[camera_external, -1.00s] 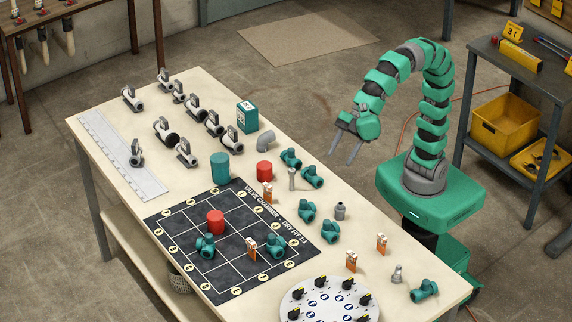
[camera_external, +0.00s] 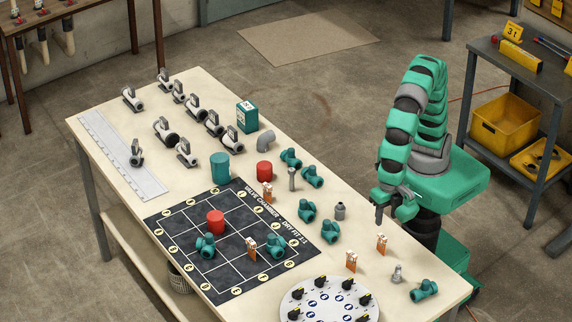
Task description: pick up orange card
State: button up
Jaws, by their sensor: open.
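Several small orange cards with white tops stand upright on the table. One orange card (camera_external: 381,244) is near the right edge, another orange card (camera_external: 351,262) is to its left. A third orange card (camera_external: 251,248) stands on the dark grid mat (camera_external: 190,268), and one more orange card (camera_external: 267,192) is at the mat's upper edge. My gripper (camera_external: 383,213) is open and empty, pointing down above the table's right edge, just above the rightmost card in the picture. One finger partly hides the other.
Teal pipe fittings (camera_external: 330,231) stand left of my gripper. A small grey fitting (camera_external: 397,273) and a teal fitting (camera_external: 424,291) are at the near right corner. A round white dial plate (camera_external: 322,305) with black knobs sits at the front. Red cylinders (camera_external: 264,171) stand further left.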

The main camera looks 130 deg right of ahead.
aim_at(383, 236)
notch_tip(383, 236, down, 11)
jog(key=shift+w+d+f+b, duration=0.15)
jog(key=shift+f+b, duration=0.05)
jog(key=shift+b, duration=0.8)
grip_shut()
